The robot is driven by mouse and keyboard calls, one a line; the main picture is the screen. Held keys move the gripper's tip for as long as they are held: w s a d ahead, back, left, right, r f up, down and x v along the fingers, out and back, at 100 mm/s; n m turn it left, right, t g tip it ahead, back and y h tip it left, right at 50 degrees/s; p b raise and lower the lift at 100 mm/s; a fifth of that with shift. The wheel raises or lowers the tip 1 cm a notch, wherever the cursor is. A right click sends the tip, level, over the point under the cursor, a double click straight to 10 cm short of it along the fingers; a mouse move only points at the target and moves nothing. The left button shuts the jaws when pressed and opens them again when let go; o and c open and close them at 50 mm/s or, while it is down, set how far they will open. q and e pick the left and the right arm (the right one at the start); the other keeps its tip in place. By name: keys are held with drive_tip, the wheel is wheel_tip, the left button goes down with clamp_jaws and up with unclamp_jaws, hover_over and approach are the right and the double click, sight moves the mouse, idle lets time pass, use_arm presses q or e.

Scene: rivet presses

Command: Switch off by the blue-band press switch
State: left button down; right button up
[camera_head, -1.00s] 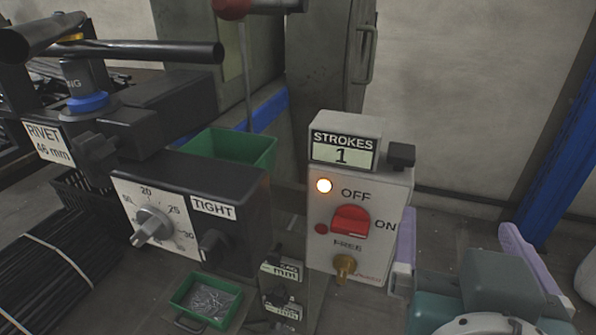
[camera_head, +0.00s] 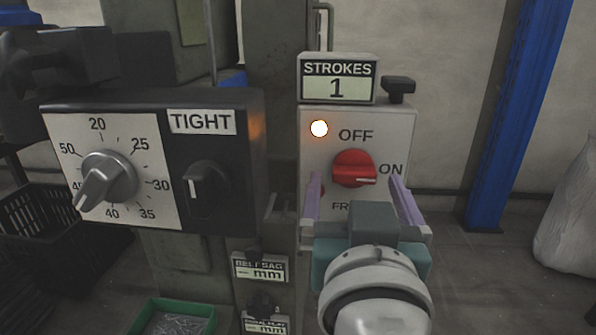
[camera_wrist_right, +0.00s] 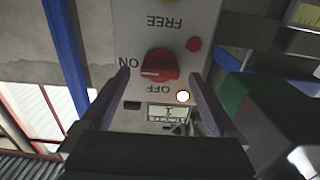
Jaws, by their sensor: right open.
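The press switch is a red rotary knob (camera_head: 353,168) on a grey control box (camera_head: 312,150). Its white pointer line faces right, towards ON; OFF is printed above it. A lamp (camera_head: 319,128) at the box's upper left glows. The counter (camera_head: 337,80) on top reads STROKES 1. My right gripper (camera_head: 358,190) is open in front of the box, its purple fingers either side of the knob in the picture, with nothing between them. In the right wrist view the knob (camera_wrist_right: 160,66) shows between and beyond the fingertips, apart from them. My left gripper is out of view.
A black box with a numbered dial (camera_head: 108,178) and a TIGHT knob (camera_head: 207,190) stands close on the left. Below are small mm gauges (camera_head: 260,268) and a green bin (camera_head: 176,316) of rivets. A blue post (camera_head: 518,110) stands at right; floor between is clear.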

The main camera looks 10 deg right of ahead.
drive_tip(key=shift+x, duration=0.95)
drive_tip(key=shift+c, duration=0.4)
drive_tip(key=shift+c, duration=0.7)
drive_tip(key=c, duration=1.2)
drive_tip(key=shift+o, duration=0.2)
